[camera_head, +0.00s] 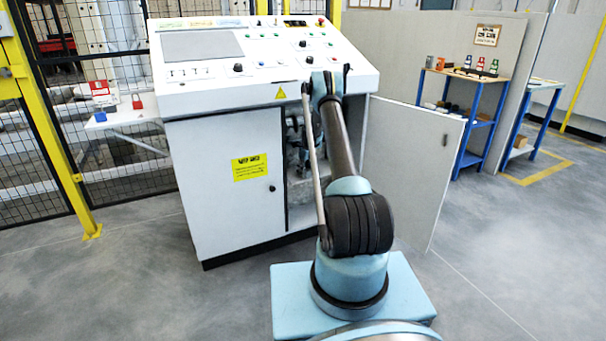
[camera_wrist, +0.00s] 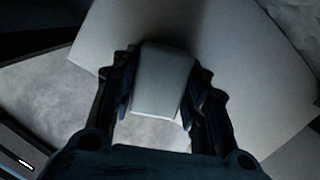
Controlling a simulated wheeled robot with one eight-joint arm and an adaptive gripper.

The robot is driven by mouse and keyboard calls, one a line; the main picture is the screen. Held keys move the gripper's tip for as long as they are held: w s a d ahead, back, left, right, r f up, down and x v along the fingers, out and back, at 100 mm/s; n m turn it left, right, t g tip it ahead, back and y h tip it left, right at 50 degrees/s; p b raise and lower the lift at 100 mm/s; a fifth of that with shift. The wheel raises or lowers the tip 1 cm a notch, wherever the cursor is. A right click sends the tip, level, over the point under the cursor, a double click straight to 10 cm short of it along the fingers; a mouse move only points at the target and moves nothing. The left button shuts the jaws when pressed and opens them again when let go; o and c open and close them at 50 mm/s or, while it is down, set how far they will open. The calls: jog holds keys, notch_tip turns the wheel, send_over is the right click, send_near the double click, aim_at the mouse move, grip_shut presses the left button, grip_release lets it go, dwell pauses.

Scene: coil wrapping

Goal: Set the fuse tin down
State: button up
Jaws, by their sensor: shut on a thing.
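The fuse tin (camera_wrist: 162,80) shows in the wrist view as a pale grey, box-like thing with rounded edges. My gripper (camera_wrist: 163,90) is shut on it, with one dark finger along each side. In the head view my arm reaches to the open right-hand bay of the white control cabinet (camera_head: 222,180). My gripper and the tin cannot be made out clearly there, as the arm and the shadow of the bay hide them. I cannot tell whether the tin touches a surface below it.
The cabinet's open door (camera_head: 410,165) stands to the right of my arm. The sloping control panel (camera_head: 255,50) is above the bay. A blue-legged bench (camera_head: 468,115) stands at the right, and a yellow-posted mesh fence (camera_head: 45,115) at the left. The grey floor between is clear.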

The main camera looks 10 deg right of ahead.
jog(key=o, duration=1.1)
jog(key=shift+f, duration=0.1)
jog(key=shift+s+d+r, duration=0.1)
jog(key=shift+s+r, duration=0.05)
jog(key=shift+r, duration=1.1)
jog(key=shift+s+d+r, duration=0.15)
jog(key=shift+r, duration=1.15)
jog(key=shift+s+d+r, duration=0.1)
jog(key=shift+s+r, duration=0.05)
jog(key=shift+r, duration=1.1)
jog(key=shift+s, duration=0.15)
